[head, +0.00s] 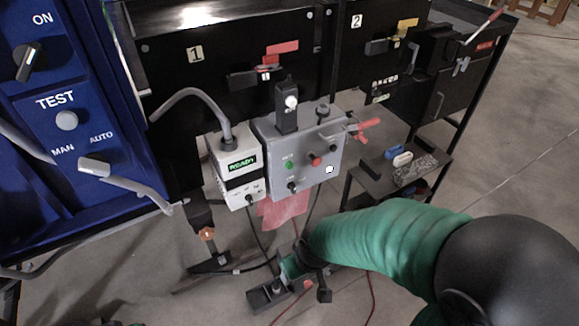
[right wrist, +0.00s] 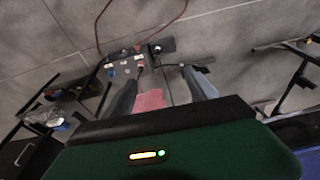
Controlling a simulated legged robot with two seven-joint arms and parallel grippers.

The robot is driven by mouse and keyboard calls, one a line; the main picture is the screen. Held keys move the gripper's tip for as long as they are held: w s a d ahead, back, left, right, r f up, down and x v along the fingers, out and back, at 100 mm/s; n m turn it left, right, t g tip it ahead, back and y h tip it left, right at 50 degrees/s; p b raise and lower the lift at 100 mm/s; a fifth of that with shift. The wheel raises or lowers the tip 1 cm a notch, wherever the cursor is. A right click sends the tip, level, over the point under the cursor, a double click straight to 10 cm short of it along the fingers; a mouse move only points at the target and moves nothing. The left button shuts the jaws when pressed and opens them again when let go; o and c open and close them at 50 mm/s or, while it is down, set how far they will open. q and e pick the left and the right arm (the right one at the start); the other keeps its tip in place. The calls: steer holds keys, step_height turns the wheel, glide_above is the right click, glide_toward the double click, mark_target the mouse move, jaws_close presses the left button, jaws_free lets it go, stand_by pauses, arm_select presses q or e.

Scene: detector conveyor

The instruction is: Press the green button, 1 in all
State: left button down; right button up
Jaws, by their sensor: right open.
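The green button (head: 289,165) is a small round knob on the left part of the front of a grey control box (head: 268,140). A red button (head: 316,160) and a white round button (head: 330,170) sit to its right on the same face. My right arm, in a green sleeve, comes in from the lower right of the head view and ends below and in front of the box, apart from it. My right gripper (right wrist: 160,80) is open in the right wrist view, its two fingers apart. I cannot make out the green button in that view. My left gripper is not in view.
A white box with a lit READY display (head: 242,163) stands left of the grey box. A blue panel (head: 75,90) fills the left side. A red cloth (head: 283,210) hangs below the boxes. Black cabinets with red and yellow handles stand behind. A low shelf (head: 425,182) is at right.

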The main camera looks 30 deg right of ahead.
jaws_close()
stand_by(1.4)
